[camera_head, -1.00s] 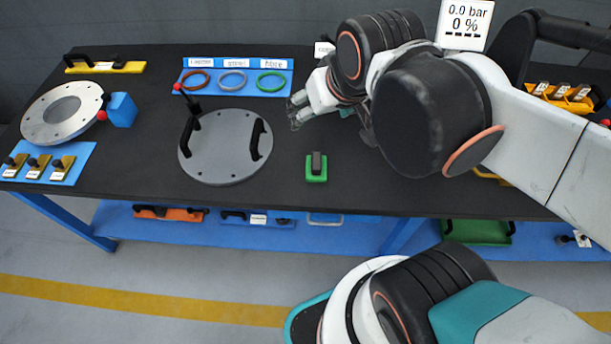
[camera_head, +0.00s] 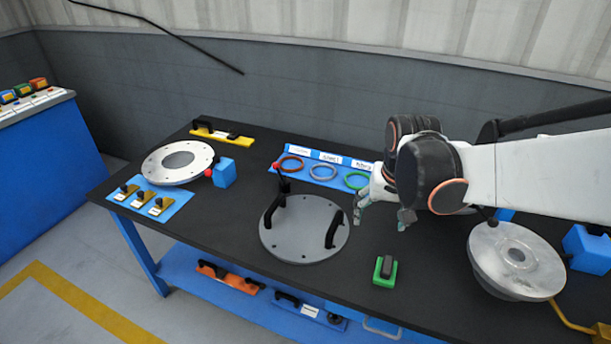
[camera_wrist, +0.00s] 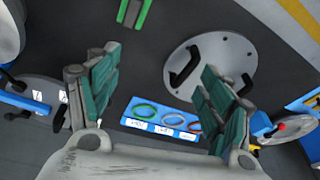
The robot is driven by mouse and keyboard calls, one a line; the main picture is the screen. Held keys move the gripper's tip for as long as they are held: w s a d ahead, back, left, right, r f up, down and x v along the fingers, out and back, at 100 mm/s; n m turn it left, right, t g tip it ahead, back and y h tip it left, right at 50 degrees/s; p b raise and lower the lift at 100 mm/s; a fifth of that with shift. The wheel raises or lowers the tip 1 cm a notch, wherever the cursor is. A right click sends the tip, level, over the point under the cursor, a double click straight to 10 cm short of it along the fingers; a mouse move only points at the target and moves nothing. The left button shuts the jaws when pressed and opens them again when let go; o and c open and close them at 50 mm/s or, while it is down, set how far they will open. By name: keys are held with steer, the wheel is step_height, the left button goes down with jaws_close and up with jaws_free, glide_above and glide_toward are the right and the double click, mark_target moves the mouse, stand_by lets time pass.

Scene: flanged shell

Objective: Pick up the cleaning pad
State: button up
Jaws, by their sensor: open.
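A green block with a black grip on top, which looks like the cleaning pad (camera_head: 385,270), lies on the dark bench near its front edge. In the wrist view the green block (camera_wrist: 134,12) is at the top edge and partly cut off. My gripper (camera_head: 383,212) is open and empty above the bench, behind the block in the head view.
A grey round cover (camera_head: 290,245) with two black upright handles lies left of the block. A blue tray (camera_head: 330,158) with three rings is behind it. A flanged metal shell (camera_head: 500,280) stands at right. A metal ring flange (camera_head: 160,170) is at left. Bench around the block is clear.

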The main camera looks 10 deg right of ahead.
mark_target(388, 264)
steer(key=d+f+g+b, duration=0.1)
steer(key=d+f, duration=0.1)
steer(key=f, duration=0.3)
steer(key=d+f+m+g+b, duration=0.1)
steer(key=d+f, duration=0.1)
steer(key=f, duration=0.4)
steer(key=d+f+m+b, duration=0.1)
steer(key=d+f, duration=0.1)
steer(key=f, duration=0.4)
steer(key=shift+w+g, duration=0.25)
steer(key=shift+g, duration=0.15)
steer(key=shift+d+f+b, duration=0.1)
steer(key=shift+f+b, duration=1.4)
steer(key=shift+f, duration=1.1)
steer(key=c, duration=1.2)
